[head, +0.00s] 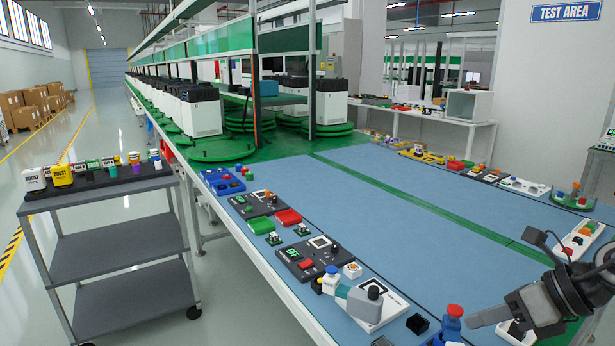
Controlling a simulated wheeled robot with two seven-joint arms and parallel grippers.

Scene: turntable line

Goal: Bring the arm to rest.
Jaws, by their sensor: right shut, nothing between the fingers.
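My right gripper (478,321) comes in at the lower right over the near right part of the blue table (400,215). Its fingers are shut with nothing between them, and they point left. The dark wrist and a black cable show behind it. Below it a white part is partly covered by the gripper. My left gripper is not in view.
Modules with buttons, such as a black one (302,259) and a white one (377,309), line the table's left edge. A blue piece with a red top (453,320) stands just left of the gripper. The table's middle is clear. A grey cart (115,247) stands left.

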